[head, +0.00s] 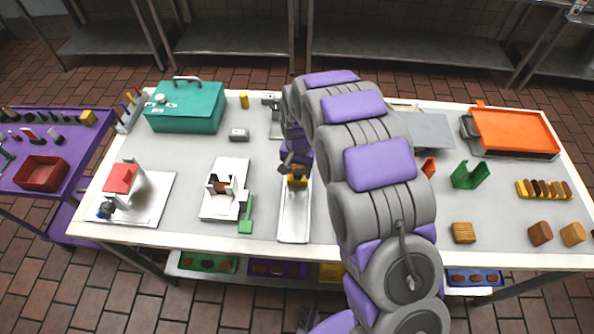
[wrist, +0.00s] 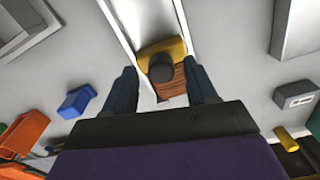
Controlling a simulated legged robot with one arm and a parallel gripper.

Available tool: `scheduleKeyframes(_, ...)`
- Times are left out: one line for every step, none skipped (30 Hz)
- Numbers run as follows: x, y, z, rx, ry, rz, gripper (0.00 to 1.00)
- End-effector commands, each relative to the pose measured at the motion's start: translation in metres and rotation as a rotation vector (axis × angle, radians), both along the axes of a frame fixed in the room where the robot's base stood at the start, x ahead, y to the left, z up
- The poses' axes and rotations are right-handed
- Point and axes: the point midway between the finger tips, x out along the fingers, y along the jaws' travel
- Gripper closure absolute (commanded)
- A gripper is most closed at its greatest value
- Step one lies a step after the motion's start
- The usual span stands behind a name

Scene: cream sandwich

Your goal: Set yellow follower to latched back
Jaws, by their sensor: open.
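The yellow follower (wrist: 176,47) sits in a long white channel tray (wrist: 133,22). It also shows in the head view (head: 297,181), just in front of my gripper (head: 292,163). A dark round knob (wrist: 161,68) stands on the follower's near side in the wrist view. Brown ridged pieces (wrist: 172,86) lie right beside the follower in the channel. My gripper (wrist: 161,88) is open, with one dark finger on each side of the channel and the knob between them. I cannot tell whether either finger touches the knob.
A white fixture (head: 212,207) with a green-handled tool (head: 246,215) stands left of the channel. A teal box (head: 186,106) is at the back left. A green bracket (head: 469,176) and an orange tray (head: 512,131) are to the right. The channel's front end is clear.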

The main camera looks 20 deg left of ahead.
Motion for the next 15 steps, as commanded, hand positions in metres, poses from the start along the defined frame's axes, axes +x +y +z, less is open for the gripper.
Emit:
scheduleKeyframes(-0.0004, 0.0003, -0.0048, -0.001, 0.001, 0.0, 0.43)
scheduleKeyframes(-0.0003, 0.0007, -0.0066, -0.001, 0.001, 0.0, 0.43)
scheduleKeyframes(-0.0003, 0.0013, -0.0086, -0.002, 0.001, 0.0, 0.43)
scheduleKeyframes(-0.0002, 0.0018, -0.0098, -0.002, 0.0, 0.0, 0.43)
scheduleKeyframes(-0.0001, 0.0023, -0.0107, -0.002, 0.0, 0.0, 0.43)
scheduleKeyframes(0.0001, 0.003, -0.0115, -0.003, 0.0, 0.0, 0.43)
scheduleKeyframes(0.0002, 0.0034, -0.0119, -0.003, 0.0, 0.0, 0.43)
scheduleKeyframes(0.0001, 0.0037, -0.0122, -0.003, 0.0, 0.0, 0.43)
scheduleKeyframes(0.0002, 0.0041, -0.0123, -0.004, 0.0, 0.0, 0.43)
scheduleKeyframes(0.0002, 0.0042, -0.0123, -0.004, -0.001, 0.0, 0.43)
scheduleKeyframes(0.0003, 0.0042, -0.0122, -0.004, -0.001, 0.0, 0.43)
scheduleKeyframes(0.0002, 0.0041, -0.0122, -0.004, 0.0, 0.0, 0.43)
scheduleKeyframes(0.0002, 0.0039, -0.0121, -0.004, 0.0, 0.0, 0.43)
scheduleKeyframes(0.0002, 0.0037, -0.0121, -0.003, 0.0, 0.0, 0.45)
scheduleKeyframes(0.0002, 0.0032, -0.012, -0.003, 0.0, 0.0, 0.49)
